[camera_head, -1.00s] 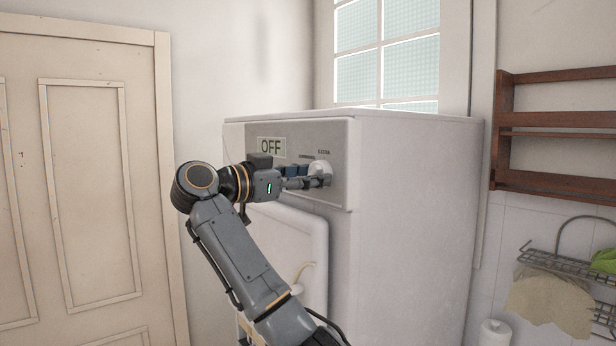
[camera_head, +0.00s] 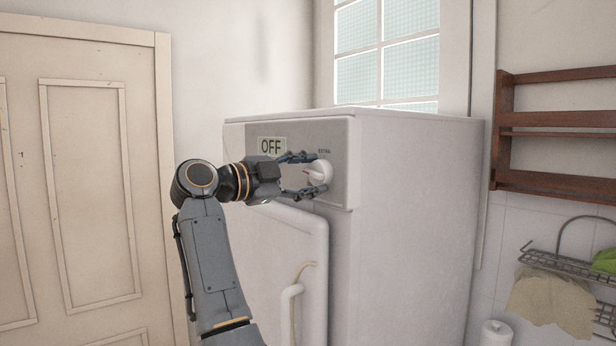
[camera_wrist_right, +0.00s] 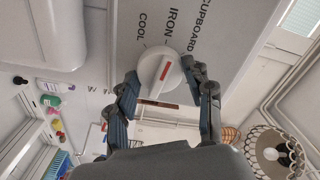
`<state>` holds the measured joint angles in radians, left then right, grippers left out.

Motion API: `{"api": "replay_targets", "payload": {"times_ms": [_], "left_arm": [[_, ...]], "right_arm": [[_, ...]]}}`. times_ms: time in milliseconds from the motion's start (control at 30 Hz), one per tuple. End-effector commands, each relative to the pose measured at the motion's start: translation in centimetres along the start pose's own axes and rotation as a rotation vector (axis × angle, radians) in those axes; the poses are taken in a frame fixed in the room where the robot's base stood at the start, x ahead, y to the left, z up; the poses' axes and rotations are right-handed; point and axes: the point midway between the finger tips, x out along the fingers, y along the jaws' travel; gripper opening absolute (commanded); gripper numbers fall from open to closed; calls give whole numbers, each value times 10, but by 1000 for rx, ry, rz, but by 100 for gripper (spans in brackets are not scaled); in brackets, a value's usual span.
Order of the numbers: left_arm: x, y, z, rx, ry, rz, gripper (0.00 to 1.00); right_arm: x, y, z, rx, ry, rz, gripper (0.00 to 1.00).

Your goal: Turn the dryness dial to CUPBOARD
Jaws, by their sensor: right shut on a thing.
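The dryness dial (camera_head: 323,173) is a round white knob with a red line, on the grey control panel of a white machine. My right gripper (camera_head: 314,173) is shut on it, one finger above and one below in the head view. In the right wrist view the dial (camera_wrist_right: 159,78) sits between the two fingertips (camera_wrist_right: 161,76). The upper end of its red line points towards the IRON label (camera_wrist_right: 177,30). COOL (camera_wrist_right: 142,30) is left of that and CUPBOARD (camera_wrist_right: 207,30) right. My left gripper is not in view.
The panel's display (camera_head: 271,146) reads OFF. The machine (camera_head: 415,220) stands below a window, with a beige door (camera_head: 90,190) to the left. A wooden shelf (camera_head: 560,183) and a wire rack (camera_head: 560,262) are on the right wall.

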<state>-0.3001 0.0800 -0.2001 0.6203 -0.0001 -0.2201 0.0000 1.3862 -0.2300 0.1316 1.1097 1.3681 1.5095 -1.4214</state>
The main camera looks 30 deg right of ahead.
Motion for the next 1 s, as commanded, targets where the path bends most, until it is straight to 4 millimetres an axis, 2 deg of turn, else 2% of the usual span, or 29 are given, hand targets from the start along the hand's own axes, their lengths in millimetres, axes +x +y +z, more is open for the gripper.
{"api": "replay_targets", "payload": {"times_ms": [500, 1000], "left_arm": [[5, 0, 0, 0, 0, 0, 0], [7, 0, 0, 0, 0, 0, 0]], "right_arm": [[0, 1, 0, 441, -2, 2, 20], [0, 0, 0, 617, -1, 1, 20]]}}
